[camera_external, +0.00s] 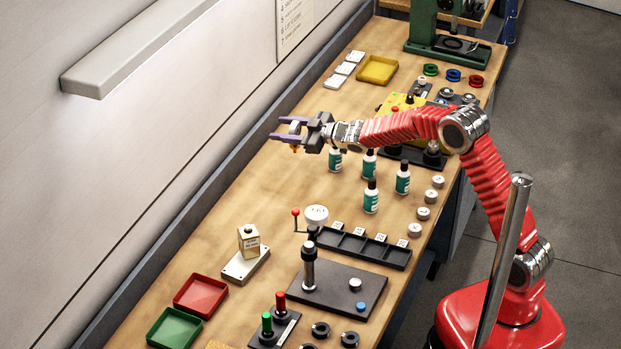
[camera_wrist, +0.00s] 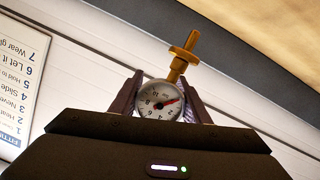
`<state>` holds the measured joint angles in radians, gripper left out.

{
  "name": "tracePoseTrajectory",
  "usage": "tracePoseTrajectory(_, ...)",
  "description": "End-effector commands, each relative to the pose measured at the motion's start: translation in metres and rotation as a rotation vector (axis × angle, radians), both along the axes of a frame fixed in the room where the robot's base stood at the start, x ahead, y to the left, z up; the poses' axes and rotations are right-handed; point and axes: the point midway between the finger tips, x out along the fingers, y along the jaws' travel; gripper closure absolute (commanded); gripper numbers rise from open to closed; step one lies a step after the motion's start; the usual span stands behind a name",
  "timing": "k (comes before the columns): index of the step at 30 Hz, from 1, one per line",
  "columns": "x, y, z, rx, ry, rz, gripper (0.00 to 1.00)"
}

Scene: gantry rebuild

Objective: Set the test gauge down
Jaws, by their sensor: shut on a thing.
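The test gauge (camera_wrist: 158,100) has a round white dial, a red needle and a brass stem with a collar. In the wrist view the stem points up and right, past the fingertips. My gripper (camera_external: 286,129) is shut on the gauge, with the dial between its two fingers; the gripper also shows in the wrist view (camera_wrist: 160,95). In the external view the gauge (camera_external: 295,128) is small and partly hidden by the fingers. It is held above the bench, left of the bottles, apart from any surface.
Several green-labelled bottles (camera_external: 371,197) stand near my wrist. A dark compartment tray (camera_external: 370,249) and a post with a white dial (camera_external: 316,214) stand nearer the front. Red (camera_external: 201,294), green (camera_external: 174,328) and yellow (camera_external: 377,69) trays line the wall side. Bare wood lies below my gripper.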

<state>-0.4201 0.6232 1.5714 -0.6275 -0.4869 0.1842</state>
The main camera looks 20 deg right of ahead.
Motion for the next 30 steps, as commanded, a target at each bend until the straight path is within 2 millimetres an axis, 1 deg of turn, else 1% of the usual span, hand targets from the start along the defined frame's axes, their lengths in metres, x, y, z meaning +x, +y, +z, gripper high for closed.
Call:
tracePoseTrajectory(1,0.000,0.000,-0.010,-0.001,0.004,-0.001,0.84)
tracePoseTrajectory(6,0.000,0.000,-0.037,-0.001,0.003,0.000,0.84)
tracePoseTrajectory(9,0.000,0.000,-0.046,-0.001,0.002,-0.001,0.84)
tracePoseTrajectory(20,0.000,0.000,-0.049,-0.001,0.001,0.000,0.84)
tracePoseTrajectory(23,0.000,0.000,-0.057,0.000,0.001,-0.001,0.84)
tracePoseTrajectory(27,0.000,0.000,-0.075,-0.001,0.003,-0.001,0.84)
tracePoseTrajectory(30,0.000,0.000,-0.084,0.000,0.001,-0.001,0.84)
